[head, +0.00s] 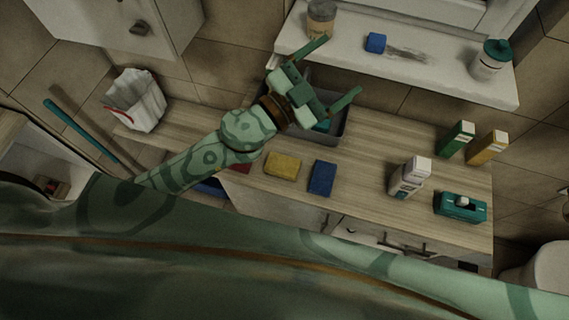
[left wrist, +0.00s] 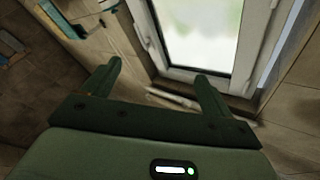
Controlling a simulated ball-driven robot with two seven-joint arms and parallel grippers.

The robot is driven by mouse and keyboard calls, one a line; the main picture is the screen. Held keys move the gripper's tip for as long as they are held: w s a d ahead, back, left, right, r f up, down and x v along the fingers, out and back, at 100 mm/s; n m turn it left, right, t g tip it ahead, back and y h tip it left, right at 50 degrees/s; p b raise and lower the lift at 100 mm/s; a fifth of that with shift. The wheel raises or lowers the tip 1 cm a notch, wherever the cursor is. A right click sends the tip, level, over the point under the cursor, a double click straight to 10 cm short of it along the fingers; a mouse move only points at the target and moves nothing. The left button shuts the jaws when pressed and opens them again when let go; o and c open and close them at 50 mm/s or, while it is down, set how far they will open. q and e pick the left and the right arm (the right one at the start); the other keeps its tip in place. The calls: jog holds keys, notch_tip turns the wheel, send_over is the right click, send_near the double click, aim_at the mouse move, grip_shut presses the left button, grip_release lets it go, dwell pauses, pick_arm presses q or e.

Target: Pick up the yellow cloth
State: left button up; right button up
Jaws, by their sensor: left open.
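The yellow cloth (head: 282,166) lies flat and folded on the wooden counter, between a blue cloth (head: 322,178) on its right and a red cloth (head: 241,166) on its left, which my arm partly hides. My left gripper (head: 336,72) is open and empty. It is raised above the grey basin, beyond the yellow cloth and towards the window sill. In the left wrist view, the open fingers (left wrist: 158,78) point towards the window, and the yellow cloth cannot be made out there. My right gripper is not in view.
A grey basin (head: 338,138) sits behind the cloths, partly hidden by my gripper. A white bottle (head: 408,178), a teal tissue box (head: 460,207) and green (head: 457,139) and orange (head: 488,148) cartons stand right. The sill (head: 440,75) holds a jar, blue sponge and teal-lidded container.

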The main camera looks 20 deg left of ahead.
pick_arm(q)
jog(key=s+d+f+m+g+h, duration=0.25)
jog(key=d+m+g+h, duration=0.2)
jog(key=g, duration=0.25)
jog(key=g+y, duration=0.9)
jog(key=y, duration=0.5)
send_near(282, 164)
jog(key=x, duration=0.3)
jog(key=shift+d+b, duration=0.1)
jog(key=shift+b, duration=0.3)
jog(key=b+x, duration=0.1)
jog(key=x, duration=0.5)
jog(key=shift+c, duration=0.3)
